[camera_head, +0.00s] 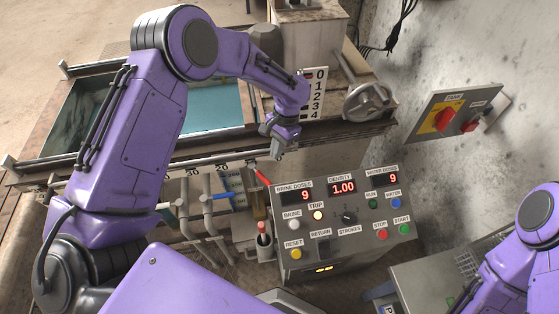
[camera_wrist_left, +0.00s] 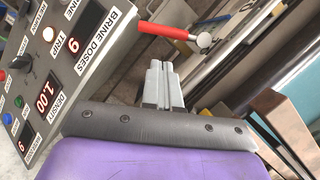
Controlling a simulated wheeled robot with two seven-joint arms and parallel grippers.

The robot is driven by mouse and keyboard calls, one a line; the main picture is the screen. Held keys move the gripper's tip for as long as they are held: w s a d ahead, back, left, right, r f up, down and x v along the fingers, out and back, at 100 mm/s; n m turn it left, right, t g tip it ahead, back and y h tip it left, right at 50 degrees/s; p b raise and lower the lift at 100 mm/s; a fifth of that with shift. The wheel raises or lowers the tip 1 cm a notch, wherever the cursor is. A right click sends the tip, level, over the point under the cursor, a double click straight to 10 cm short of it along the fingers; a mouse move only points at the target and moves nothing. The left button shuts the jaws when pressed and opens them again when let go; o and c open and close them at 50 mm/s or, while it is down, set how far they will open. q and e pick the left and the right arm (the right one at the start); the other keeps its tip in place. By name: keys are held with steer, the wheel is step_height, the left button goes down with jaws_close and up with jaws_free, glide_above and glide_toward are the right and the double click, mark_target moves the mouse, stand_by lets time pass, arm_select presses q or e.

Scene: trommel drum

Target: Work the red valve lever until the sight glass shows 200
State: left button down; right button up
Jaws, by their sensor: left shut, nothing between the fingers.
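The red valve lever (camera_head: 263,177) sticks up just left of the control panel's top edge. In the left wrist view the red lever (camera_wrist_left: 165,31) lies across the top, its end at a round metal fitting. My left gripper (camera_head: 277,153) is shut and empty, just above and right of the lever. In the left wrist view its closed fingertips (camera_wrist_left: 160,66) point at the lever, with a small gap visible. A blue-marked upright scale (camera_head: 233,183), possibly the sight glass, stands left of the lever; its reading is too small to tell. My right gripper is out of view.
The control panel (camera_head: 330,236) shows brine doses 9, density 1.00, water doses 9. A blue lever (camera_head: 222,195) and a red-topped handle (camera_head: 262,227) are close by. A tank with blue liquid (camera_head: 213,107) lies behind. A handwheel (camera_head: 369,102) sits at the right.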

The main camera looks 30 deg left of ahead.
arm_select(q)
steer(key=x, duration=0.9)
steer(key=shift+w+a, duration=0.3)
steer(key=shift+a, duration=0.1)
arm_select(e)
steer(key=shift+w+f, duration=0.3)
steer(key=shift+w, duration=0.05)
